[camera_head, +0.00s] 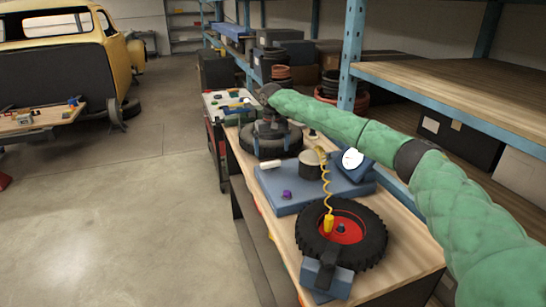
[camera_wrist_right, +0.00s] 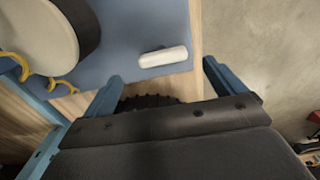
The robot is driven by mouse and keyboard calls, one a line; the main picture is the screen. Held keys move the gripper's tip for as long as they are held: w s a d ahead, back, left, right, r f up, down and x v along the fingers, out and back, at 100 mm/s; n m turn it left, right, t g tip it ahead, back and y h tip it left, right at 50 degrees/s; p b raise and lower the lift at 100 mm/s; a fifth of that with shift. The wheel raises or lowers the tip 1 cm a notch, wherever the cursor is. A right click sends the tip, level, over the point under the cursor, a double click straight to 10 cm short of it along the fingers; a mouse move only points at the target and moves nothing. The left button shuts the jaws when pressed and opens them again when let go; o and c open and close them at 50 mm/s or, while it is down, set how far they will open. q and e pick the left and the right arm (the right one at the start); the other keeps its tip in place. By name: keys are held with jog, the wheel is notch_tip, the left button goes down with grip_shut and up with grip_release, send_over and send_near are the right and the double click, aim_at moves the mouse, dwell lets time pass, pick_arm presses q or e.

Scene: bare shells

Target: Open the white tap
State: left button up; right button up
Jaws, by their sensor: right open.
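A short white bar (camera_head: 271,164), which looks like the white tap, lies at the far left corner of a blue base plate (camera_head: 290,203) on the workbench. In the right wrist view the white bar (camera_wrist_right: 163,56) lies just beyond the fingertips, level across the gap between them. My right gripper (camera_wrist_right: 160,82) is open and empty, with a blue finger on each side. In the head view my right gripper (camera_head: 268,132) is over the far tire, a little beyond the bar and not visibly touching it. My left gripper is not in view.
A dark cylinder (camera_head: 310,164) with a pale top stands on the plate beside the bar. A yellow coiled cord (camera_head: 326,190) runs to a tire with a red hub (camera_head: 341,230) in front. A purple knob (camera_head: 287,195) sits nearby. Blue shelving (camera_head: 352,55) borders the bench's right side.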

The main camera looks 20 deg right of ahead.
aim_at(270, 162)
jog(key=f, duration=0.1)
jog(key=f+p, duration=0.1)
jog(key=f, duration=0.1)
jog(key=w+f, duration=0.1)
jog(key=f, duration=0.1)
jog(key=shift+a, duration=0.25)
jog(key=shift+s+d+f+p, duration=0.15)
jog(key=shift+s+f+p, duration=0.15)
jog(key=shift+p, duration=0.05)
jog(key=shift+f, duration=0.1)
jog(key=shift+w+f, duration=0.15)
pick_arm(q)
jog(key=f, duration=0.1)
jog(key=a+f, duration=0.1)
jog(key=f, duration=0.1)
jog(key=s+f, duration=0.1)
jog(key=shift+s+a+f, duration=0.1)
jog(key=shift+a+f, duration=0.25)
pick_arm(e)
jog(key=c, duration=1)
